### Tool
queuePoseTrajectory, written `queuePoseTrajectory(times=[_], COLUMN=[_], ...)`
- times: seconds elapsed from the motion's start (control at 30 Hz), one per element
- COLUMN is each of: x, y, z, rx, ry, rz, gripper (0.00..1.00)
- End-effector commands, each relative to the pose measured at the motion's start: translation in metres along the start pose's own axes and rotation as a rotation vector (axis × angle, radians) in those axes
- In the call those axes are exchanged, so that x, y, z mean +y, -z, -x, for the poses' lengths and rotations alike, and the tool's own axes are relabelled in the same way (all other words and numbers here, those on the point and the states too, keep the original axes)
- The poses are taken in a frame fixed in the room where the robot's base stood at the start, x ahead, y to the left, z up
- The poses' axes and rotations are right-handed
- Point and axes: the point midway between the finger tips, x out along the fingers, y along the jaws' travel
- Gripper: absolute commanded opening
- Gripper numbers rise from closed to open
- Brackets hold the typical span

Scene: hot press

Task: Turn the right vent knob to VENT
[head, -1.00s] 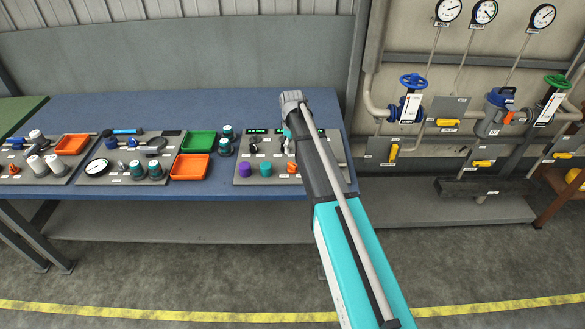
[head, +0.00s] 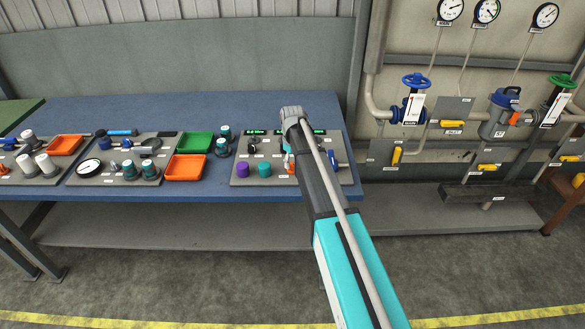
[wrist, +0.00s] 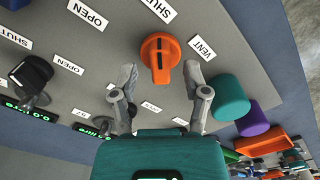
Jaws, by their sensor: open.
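An orange knob (wrist: 160,57) with a dark line along its top stands on the grey panel (wrist: 110,25). In the wrist view, a SHUT label (wrist: 156,9) is above it and a VENT label (wrist: 203,47) is to its right. Its line runs roughly up and down in the picture, not toward VENT. My gripper (wrist: 160,78) is open, with one finger on each side just below the knob; whether they touch it is unclear.
A teal button (wrist: 229,97) and a purple one (wrist: 253,139) stand close to the right finger. A black-handled valve (wrist: 30,70) is at the left. Orange (head: 185,168) and green trays (head: 195,142) lie left of the panel on the blue bench (head: 110,110).

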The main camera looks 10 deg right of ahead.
Motion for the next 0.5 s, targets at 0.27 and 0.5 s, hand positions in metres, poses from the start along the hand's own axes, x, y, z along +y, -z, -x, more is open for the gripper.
queuePoseTrajectory(times=[0.27,0.5], x=[0.0000,0.0000], y=[0.0000,0.0000], z=[-0.0095,-0.0093], rx=[0.000,0.000], ry=[0.000,0.000], rz=[0.000,0.000], gripper=[0.60,0.60])
